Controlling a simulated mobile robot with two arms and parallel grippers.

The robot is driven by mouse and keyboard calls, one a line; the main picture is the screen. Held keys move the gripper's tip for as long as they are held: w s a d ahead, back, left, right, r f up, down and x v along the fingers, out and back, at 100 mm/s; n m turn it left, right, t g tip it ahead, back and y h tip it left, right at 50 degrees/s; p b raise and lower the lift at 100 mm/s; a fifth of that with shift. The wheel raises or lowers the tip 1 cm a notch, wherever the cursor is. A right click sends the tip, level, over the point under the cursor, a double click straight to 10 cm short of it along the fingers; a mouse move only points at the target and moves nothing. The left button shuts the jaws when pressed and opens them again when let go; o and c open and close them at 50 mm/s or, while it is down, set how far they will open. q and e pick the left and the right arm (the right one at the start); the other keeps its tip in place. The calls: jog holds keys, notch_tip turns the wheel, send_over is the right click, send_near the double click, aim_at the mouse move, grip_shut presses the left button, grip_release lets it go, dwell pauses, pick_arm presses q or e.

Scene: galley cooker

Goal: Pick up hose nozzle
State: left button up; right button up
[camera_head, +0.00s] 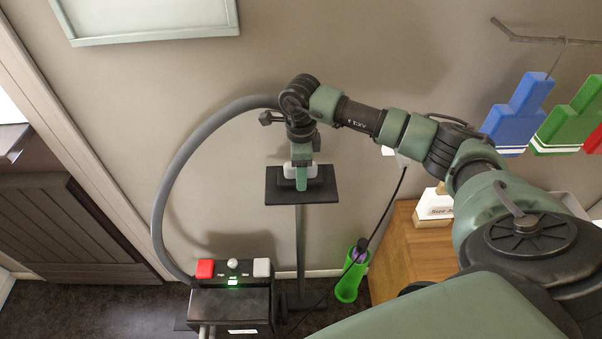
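A thick grey hose (165,190) rises from a black box on the floor and arcs up to the right. Its upper end passes behind the wrist of my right arm, so I cannot clearly make out the nozzle. My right gripper (301,172) points down at the small black platform (322,191) of a stand. Pale blocks show on both sides of a green part at the gripper's tip. I cannot tell whether the gripper is shut on anything or touches the platform. My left gripper is not in view.
The black box (236,305) has a red and a white button and a green light. A green holder (352,275) stands right of the stand. A wooden cabinet (412,262) is at the right, and blue and green hangings (518,112) are on the wall.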

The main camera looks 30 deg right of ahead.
notch_tip(320, 180, up, 19)
jog(key=b, duration=0.3)
jog(key=shift+r, duration=0.2)
